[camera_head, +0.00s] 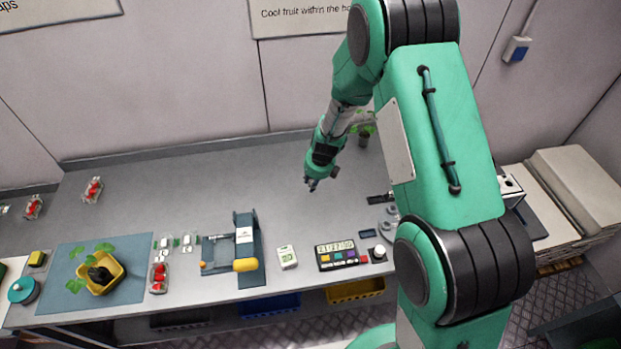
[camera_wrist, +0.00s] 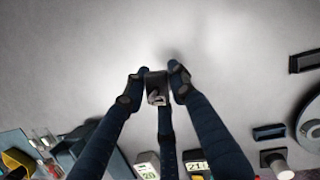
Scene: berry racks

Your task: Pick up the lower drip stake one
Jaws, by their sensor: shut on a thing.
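My gripper (camera_head: 312,184) hangs above the bare middle-back of the bench in the head view, pointing down. In the wrist view its dark blue fingers (camera_wrist: 156,82) close in together around a small dark piece with a grey end, which I take to be a drip stake (camera_wrist: 156,97). The piece is seen nearly end-on, so its length and whether it is the lower one cannot be told. In the head view it is too small to make out. The fingertips appear clear of the bench surface.
A blue-based device with a yellow handle (camera_head: 246,265), a small white meter (camera_head: 287,257) and a timer (camera_head: 337,254) stand along the front. A potted plant (camera_head: 363,137) stands behind my arm. Mid-bench is clear.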

